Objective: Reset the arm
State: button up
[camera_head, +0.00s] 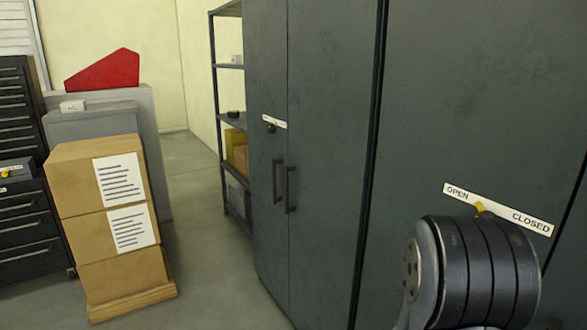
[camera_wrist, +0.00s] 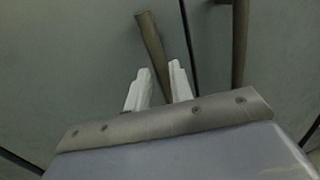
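My gripper (camera_wrist: 160,74) shows in the wrist view with its two white fingers apart. A bar handle (camera_wrist: 150,40) on a grey-green cabinet door runs down into the gap between the fingers. I cannot tell whether the fingers touch it. A second handle (camera_wrist: 240,45) is to the right, past the dark door seam. In the head view, my dark ringed arm joint (camera_head: 485,270) is at the lower right, in front of the cabinet. My gripper is out of that view.
The tall cabinet (camera_head: 325,120) has closed doors with two handles (camera_head: 284,187). A label reading OPEN and CLOSED (camera_head: 520,217) has a yellow pointer. Stacked cardboard boxes (camera_head: 85,215) stand at left, with open floor (camera_head: 215,275) between. A shelf rack (camera_head: 230,117) stands behind.

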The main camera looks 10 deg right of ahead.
jog(key=x, duration=0.4)
jog(key=shift+d, duration=0.35)
jog(key=shift+a, duration=0.1)
